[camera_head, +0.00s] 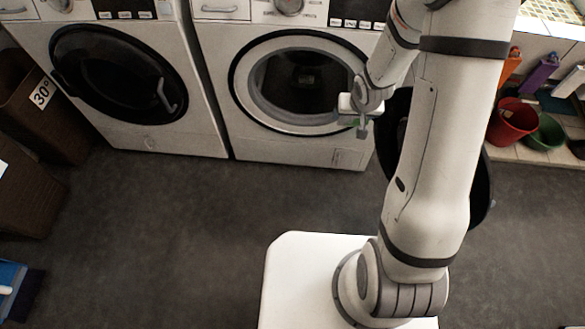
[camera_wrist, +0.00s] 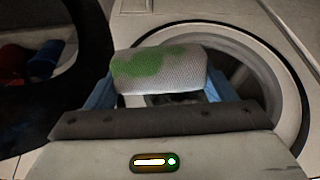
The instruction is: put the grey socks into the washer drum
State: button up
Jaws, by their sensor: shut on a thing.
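The grey socks (camera_wrist: 185,70) are a pale grey roll with a green patch, seen in the wrist view. My gripper (camera_wrist: 158,82) is shut on them, with a blue finger at each side of the roll. In the head view my gripper (camera_head: 358,116) is in front of the right edge of the right washer's opening. The washer drum (camera_head: 295,80) is open to view and dark inside. In the wrist view the round washer opening (camera_wrist: 285,95) lies behind the socks. The socks are outside it.
The dark round washer door (camera_head: 480,190) stands open at the right, partly behind my arm; it fills the left of the wrist view. A second washer (camera_head: 120,85) at the left is shut. A red bucket (camera_head: 512,122) and green bowl (camera_head: 547,133) stand at the right.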

jog(key=s+a+f+n+b, duration=0.1)
jog(key=a+f+b, duration=0.7)
jog(key=f+b, duration=0.55)
jog(key=s+a+f+n+b, duration=0.1)
jog(key=a+f+b, duration=0.6)
jog(key=f+b, duration=0.7)
jog(key=w+r+p, duration=0.2)
jog(key=w+p, duration=0.4)
jog(key=w, duration=3)
jog(key=shift+w+r+y+p, duration=0.15)
jog(key=shift+r+y+p, duration=0.15)
jog(key=shift+f, duration=0.1)
jog(key=shift+f+b, duration=1.65)
jog(key=shift+f, duration=1.25)
